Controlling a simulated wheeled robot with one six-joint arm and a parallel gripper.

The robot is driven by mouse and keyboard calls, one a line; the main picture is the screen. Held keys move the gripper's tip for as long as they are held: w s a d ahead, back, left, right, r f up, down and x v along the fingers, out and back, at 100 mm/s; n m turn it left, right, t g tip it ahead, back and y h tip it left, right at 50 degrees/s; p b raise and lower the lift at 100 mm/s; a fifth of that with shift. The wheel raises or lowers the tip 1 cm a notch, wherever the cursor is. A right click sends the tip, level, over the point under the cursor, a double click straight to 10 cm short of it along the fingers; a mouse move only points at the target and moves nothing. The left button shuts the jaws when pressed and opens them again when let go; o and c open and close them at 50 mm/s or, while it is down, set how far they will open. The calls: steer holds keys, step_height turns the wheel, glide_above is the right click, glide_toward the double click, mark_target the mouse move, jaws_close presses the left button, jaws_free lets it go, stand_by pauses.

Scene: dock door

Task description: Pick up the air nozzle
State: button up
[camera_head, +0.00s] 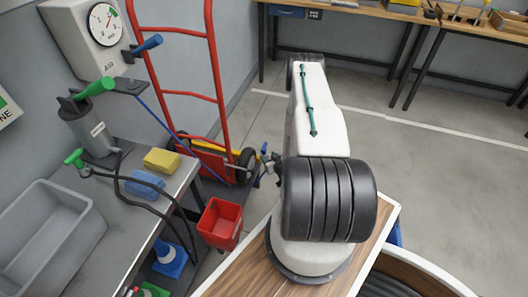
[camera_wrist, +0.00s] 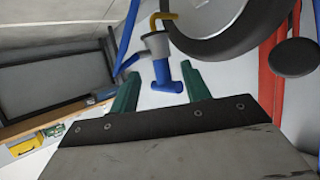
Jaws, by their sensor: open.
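The air nozzle, as I take it, is the blue T-shaped piece (camera_wrist: 163,78) with a grey collar in the wrist view. My gripper (camera_wrist: 159,72) has its two dark green fingers spread, one on each side of it. No contact with the fingers shows. A yellow bent piece rises behind the grey collar, and a blue hose-like strip runs up to the left. In the head view, a small blue piece (camera_head: 264,148) shows just left of my arm and may be the same nozzle. My gripper is mostly hidden there.
A red hand truck (camera_head: 207,62) stands by the wall, its dark wheel (camera_head: 247,157) near my arm. A bench at left holds a grey bin (camera_head: 45,240), a yellow block (camera_head: 162,161) and a green-handled tool (camera_head: 95,88). A red bin (camera_head: 220,222) stands below. The floor at right is clear.

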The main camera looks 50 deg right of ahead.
mark_target(265, 153)
steer(key=x, duration=0.5)
steer(key=shift+w+d+r, duration=0.1)
steer(key=shift+w+r, duration=0.1)
steer(key=shift+w, duration=0.1)
jaws_close()
steer(key=shift+r, duration=0.1)
